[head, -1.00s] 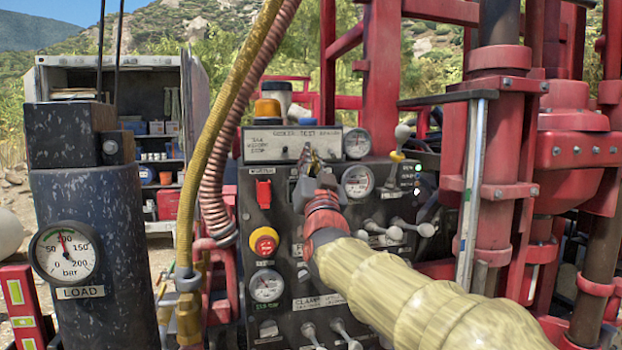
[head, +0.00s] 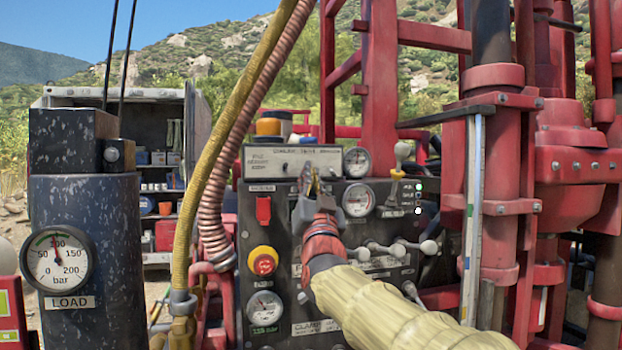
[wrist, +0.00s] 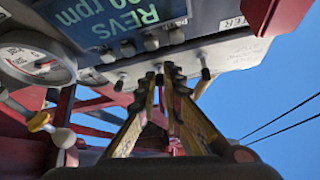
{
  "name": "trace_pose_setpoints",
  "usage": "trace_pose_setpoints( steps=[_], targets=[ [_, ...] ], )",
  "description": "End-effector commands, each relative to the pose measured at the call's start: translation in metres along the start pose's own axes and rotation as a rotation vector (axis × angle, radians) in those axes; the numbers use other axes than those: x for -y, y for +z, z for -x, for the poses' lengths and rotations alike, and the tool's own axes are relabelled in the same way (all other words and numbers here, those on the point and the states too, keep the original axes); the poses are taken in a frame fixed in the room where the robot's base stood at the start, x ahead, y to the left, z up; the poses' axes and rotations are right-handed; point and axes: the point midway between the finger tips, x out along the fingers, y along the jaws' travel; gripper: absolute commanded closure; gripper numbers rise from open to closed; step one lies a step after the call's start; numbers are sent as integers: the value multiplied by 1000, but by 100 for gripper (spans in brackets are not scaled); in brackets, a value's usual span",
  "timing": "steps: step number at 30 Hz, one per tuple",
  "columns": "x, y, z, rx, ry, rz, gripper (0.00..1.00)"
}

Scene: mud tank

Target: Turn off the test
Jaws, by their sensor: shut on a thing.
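A pale test box (head: 270,163) with worn lettering sits on top of the dark control panel. In the wrist view its face (wrist: 235,52) shows from close by, with small toggle levers in a row, one at the left (wrist: 120,82) and one at the right (wrist: 205,73). My gripper (head: 312,172) reaches up to the front of this box. In the wrist view my gripper (wrist: 168,72) has its fingertips close together between those levers, shut on a small toggle lever that the fingers mostly hide. Which way that lever points cannot be told.
A blue display (wrist: 105,22) reads REVS and rpm. The panel carries a red-and-yellow stop button (head: 263,261), a red switch cover (head: 263,210), gauges (head: 358,200) and several ball-ended levers (head: 428,247). Hoses (head: 215,200) hang at left; a red mast (head: 495,190) stands at right.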

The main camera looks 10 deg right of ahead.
Motion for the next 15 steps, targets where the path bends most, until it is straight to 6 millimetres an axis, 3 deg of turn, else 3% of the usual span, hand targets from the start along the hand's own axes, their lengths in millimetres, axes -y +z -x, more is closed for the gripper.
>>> trace_pose_setpoints(
  steps=[1, 2, 9, 15],
  targets=[
    [-1, 3, 1, 5, 1, 0, 100],
    [-1, 3, 1, 5, 1, 0, 90],
    [0, 2, 0, 2, 0, 0, 77],
    [0, 1, 0, 1, 0, 0, 73]
  ],
)
